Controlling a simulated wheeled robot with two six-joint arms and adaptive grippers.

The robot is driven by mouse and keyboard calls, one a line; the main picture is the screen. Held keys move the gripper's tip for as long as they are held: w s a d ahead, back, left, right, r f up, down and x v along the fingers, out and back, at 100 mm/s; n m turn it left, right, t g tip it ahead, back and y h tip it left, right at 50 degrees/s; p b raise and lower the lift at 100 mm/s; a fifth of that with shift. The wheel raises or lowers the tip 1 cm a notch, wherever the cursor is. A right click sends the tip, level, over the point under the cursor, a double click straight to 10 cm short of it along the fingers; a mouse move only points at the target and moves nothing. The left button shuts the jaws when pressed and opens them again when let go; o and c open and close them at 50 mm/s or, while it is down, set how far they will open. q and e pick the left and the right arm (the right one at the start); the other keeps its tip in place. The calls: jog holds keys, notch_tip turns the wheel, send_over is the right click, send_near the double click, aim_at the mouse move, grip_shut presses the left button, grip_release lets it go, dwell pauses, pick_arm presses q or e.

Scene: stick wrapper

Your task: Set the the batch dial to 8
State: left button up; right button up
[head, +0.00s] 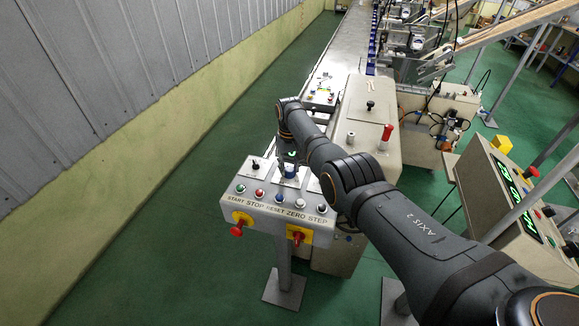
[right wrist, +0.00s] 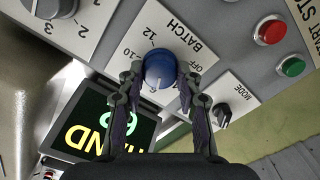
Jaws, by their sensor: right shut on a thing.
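The batch dial is a round blue knob (right wrist: 160,68) on a white plate lettered BATCH (right wrist: 190,35), with OFF, 10 and 12 legible around it. The knob's pale mark points toward the bottom of the right wrist view; the number there is hidden or too small to read. My right gripper (right wrist: 161,76) is shut on the knob, a finger on each side. In the head view the right gripper (head: 289,160) reaches down onto the panel from above, covering much of the plate. My left gripper is not in view.
A small black MODE knob (right wrist: 223,113) sits beside the batch plate, and another numbered knob (right wrist: 50,8) is at the upper left. Red (right wrist: 270,30) and green (right wrist: 291,67) buttons are nearby. A lit display (right wrist: 105,130) lies below the dial, partly behind a finger.

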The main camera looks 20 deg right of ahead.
aim_at(290, 169)
jog(key=m, duration=0.5)
jog(key=shift+r+m, duration=0.1)
jog(key=shift+m, duration=0.2)
jog(key=shift+w+m, duration=0.1)
jog(key=shift+m, duration=2.1)
jog(key=o, duration=1.1)
jog(key=shift+o, duration=0.2)
notch_tip(290, 169, up, 12)
